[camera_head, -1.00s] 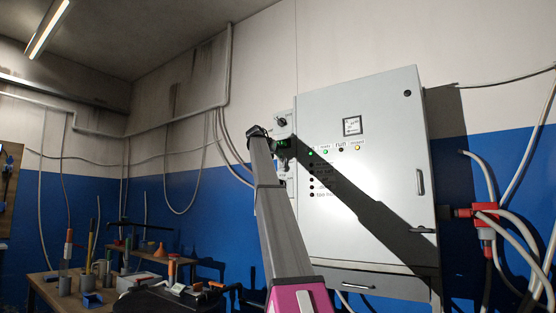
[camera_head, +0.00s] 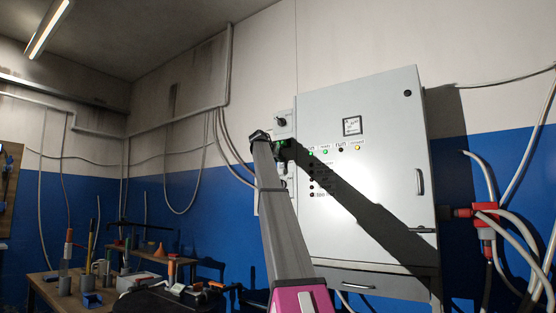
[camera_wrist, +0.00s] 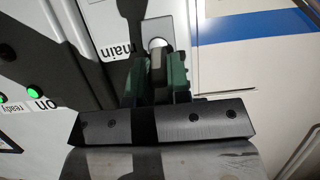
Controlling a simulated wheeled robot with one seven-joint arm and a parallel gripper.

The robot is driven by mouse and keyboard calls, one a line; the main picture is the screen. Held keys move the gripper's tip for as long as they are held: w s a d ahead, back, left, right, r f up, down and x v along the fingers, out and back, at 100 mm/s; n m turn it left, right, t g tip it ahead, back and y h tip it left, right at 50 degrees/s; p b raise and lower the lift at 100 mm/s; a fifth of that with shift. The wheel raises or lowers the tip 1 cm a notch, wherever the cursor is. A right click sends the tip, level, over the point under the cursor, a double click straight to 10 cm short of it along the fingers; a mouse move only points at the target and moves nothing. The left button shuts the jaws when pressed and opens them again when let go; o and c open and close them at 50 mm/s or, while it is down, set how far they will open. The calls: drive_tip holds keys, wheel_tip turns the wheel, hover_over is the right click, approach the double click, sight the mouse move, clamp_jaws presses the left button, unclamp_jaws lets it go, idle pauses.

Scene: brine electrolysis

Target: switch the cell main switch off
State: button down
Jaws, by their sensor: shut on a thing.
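The main switch (camera_wrist: 157,62) shows in the wrist view as a dark grey handle in front of a round silver base. The label "main", upside down, is just left of it. My gripper (camera_wrist: 157,78) has its green fingers on either side of the handle and is shut on it. The handle's exact angle is hard to tell, as the fingers cover much of it. In the head view my gripper (camera_head: 281,146) is mostly hidden behind my arm, at the left edge of the grey cabinet (camera_head: 375,110).
A rotary knob (camera_head: 281,121) sits on a small box above my gripper. Two green lamps are lit on the cabinet; one, labelled "on" (camera_wrist: 34,92), shows in the wrist view. A cluttered bench (camera_head: 45,287) stands at lower left. Red plugs with cables (camera_head: 485,220) are at right.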

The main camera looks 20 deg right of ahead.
wheel_tip(320, 180, down, 4)
drive_tip(key=t+h, duration=0.6)
drive_tip(key=h, duration=0.1)
drive_tip(key=shift+s+a+r+h, duration=0.1)
drive_tip(key=shift+a+r+h, duration=0.1)
drive_tip(key=shift+h, duration=0.1)
idle(0.4)
drive_tip(key=c, duration=1.1)
unclamp_jaws()
drive_tip(key=v, duration=1)
drive_tip(key=shift+s+a+f, duration=0.15)
drive_tip(key=shift+f, duration=0.25)
